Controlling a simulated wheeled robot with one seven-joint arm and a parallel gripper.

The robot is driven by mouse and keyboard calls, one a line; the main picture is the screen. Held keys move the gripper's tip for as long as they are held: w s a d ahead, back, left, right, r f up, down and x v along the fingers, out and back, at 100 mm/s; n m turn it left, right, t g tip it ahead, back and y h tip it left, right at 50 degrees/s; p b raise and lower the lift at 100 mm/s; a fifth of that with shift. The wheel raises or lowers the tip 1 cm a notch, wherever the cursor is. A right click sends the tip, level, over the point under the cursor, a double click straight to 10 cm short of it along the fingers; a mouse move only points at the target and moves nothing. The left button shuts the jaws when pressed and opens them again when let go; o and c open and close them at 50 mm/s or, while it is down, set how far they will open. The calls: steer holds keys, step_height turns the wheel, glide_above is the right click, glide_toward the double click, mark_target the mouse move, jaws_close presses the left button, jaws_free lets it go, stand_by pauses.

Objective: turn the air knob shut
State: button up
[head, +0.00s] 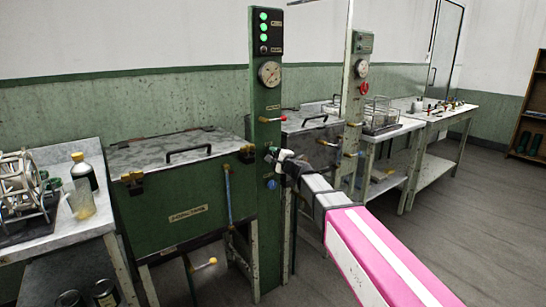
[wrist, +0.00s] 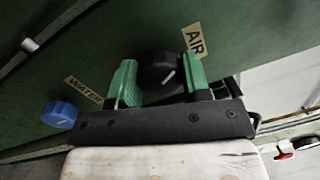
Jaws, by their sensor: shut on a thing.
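The air knob (wrist: 158,72) is black with a white mark. It sits on the green post (head: 268,235), beside a tan "AIR" label (wrist: 193,38). My gripper (wrist: 160,80) has its green fingers on both sides of the knob and is shut on it. In the head view my gripper (head: 277,154) is at the front of the post, and it hides the knob there. The blue water knob (wrist: 59,115) is left of my gripper in the wrist view, by a "WATER" label. It also shows lower on the post in the head view (head: 271,184).
A pressure gauge (head: 269,74) and a panel with green lights (head: 264,31) are higher on the post. A lidded green basin (head: 180,210) stands left of it. A red knob (head: 364,88) is on another post. Floor at the right is clear.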

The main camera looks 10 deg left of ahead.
steer(key=m, duration=0.6)
steer(key=shift+t+h, duration=0.3)
steer(key=shift+t, duration=0.1)
steer(key=shift+w+m, duration=0.1)
steer(key=shift+m, duration=0.3)
steer(key=o, duration=0.9)
steer(key=v, duration=1.1)
